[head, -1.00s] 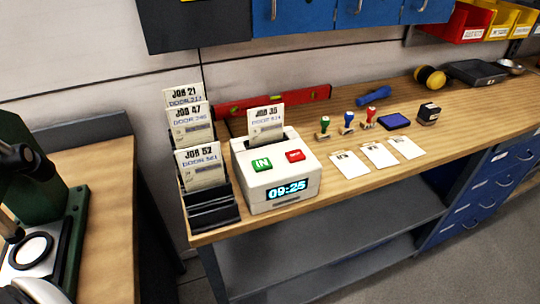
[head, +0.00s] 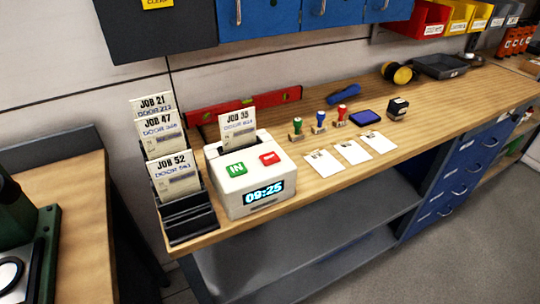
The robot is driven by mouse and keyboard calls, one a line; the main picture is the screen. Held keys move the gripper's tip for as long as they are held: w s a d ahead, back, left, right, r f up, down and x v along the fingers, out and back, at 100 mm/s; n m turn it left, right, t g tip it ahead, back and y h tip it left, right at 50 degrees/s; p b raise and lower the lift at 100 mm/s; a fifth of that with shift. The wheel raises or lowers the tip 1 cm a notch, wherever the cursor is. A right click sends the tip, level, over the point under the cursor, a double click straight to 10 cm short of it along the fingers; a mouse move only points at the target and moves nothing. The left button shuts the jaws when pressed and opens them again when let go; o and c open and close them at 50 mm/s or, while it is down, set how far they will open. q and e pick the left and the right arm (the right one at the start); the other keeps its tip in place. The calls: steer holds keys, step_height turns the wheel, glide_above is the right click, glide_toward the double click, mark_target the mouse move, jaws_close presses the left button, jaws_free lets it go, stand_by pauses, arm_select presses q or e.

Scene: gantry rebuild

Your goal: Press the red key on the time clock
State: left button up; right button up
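The time clock (head: 250,190) is a white box near the left end of the wooden workbench. Its display reads 09:25. The red key (head: 269,158) is on the right of its sloped top. A green key (head: 236,169) marked IN is on the left. A card marked JOB 35 (head: 238,128) stands upright in the slot behind the keys. Neither of my grippers is in view.
A black card rack (head: 188,220) with several job cards stands just left of the clock. Stamps (head: 318,122), an ink pad (head: 365,118) and white cards (head: 353,152) lie to the right. A red level (head: 245,106) lies behind. Blue cabinets (head: 275,18) hang above.

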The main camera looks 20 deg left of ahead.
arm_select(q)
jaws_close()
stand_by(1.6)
